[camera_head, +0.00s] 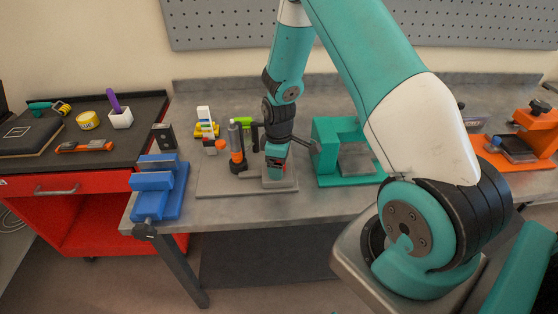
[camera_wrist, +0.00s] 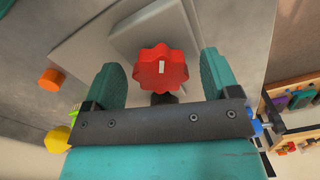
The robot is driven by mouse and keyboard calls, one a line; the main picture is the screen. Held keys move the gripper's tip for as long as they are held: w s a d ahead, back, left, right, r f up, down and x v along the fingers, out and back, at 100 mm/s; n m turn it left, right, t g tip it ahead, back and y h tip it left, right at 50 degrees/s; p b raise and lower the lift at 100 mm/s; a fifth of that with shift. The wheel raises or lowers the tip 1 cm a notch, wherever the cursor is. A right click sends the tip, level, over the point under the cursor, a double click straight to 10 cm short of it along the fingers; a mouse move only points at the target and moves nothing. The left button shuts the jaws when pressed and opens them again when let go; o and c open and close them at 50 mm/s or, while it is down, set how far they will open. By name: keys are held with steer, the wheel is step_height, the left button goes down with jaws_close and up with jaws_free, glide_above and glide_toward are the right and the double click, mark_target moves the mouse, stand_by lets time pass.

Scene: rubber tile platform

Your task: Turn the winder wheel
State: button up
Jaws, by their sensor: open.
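The winder wheel (camera_wrist: 162,68) is a red lobed knob with a small white mark. In the wrist view it sits between the two teal fingers of my gripper (camera_wrist: 161,76), with a visible gap on each side. My gripper is open and nothing is held. In the head view my gripper (camera_head: 276,158) points down over a grey base plate (camera_head: 215,186) on the bench. Only a small red bit of the wheel (camera_head: 279,170) shows there, as my gripper hides most of it. The wheel's mount is mostly hidden.
A dark and orange tool (camera_head: 237,160) stands close left of my gripper. A teal machine (camera_head: 326,133) stands close to its right. A blue vise (camera_head: 160,188) is at the bench's left end, and an orange device (camera_head: 538,125) is far right.

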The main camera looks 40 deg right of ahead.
steer(key=c, duration=0.9)
steer(key=shift+m, duration=0.4)
